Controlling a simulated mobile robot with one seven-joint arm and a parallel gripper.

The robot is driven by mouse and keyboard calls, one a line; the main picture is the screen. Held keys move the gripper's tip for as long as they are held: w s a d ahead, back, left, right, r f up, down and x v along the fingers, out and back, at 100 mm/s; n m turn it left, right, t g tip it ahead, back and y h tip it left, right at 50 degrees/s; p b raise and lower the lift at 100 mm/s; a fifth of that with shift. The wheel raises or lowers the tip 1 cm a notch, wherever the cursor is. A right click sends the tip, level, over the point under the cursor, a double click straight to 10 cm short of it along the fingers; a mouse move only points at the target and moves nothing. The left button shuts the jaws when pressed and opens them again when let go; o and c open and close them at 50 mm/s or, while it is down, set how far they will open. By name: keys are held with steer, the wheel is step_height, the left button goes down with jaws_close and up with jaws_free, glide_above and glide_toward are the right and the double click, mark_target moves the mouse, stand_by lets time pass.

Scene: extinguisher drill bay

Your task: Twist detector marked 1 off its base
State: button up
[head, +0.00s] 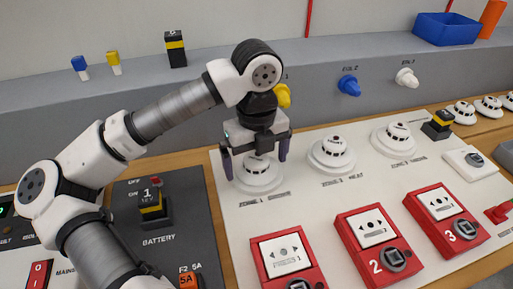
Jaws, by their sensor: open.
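A white round detector (262,181), the leftmost of three on the white panel, sits on its round base above a label that seems to read zone 1. No number can be read on the detector itself. My gripper (256,166) points down over it, open, with one purple finger at each side of its upper part. I cannot tell whether the fingers touch it. The gripper body hides part of its top.
Two more detectors, zone 2 (331,154) and zone 3 (396,140), stand to the right. Red call points (290,262) line the panel's front. A battery (153,206) is at left. A grey ledge (180,103) with a blue bin (446,29) runs behind.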

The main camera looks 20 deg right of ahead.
mark_target(257, 158)
steer(key=shift+c, duration=0.3)
steer(key=c, duration=0.9)
steer(key=shift+o, duration=0.2)
steer(key=shift+n+b, duration=0.95)
steer(key=shift+n, duration=0.35)
steer(key=shift+n+b, duration=0.3)
steer(key=shift+n, duration=0.2)
steer(key=shift+n+b, duration=1.4)
steer(key=shift+n, duration=0.6)
steer(key=shift+r, duration=0.2)
steer(key=shift+r+p, duration=1.8)
steer(key=shift+r, duration=1.05)
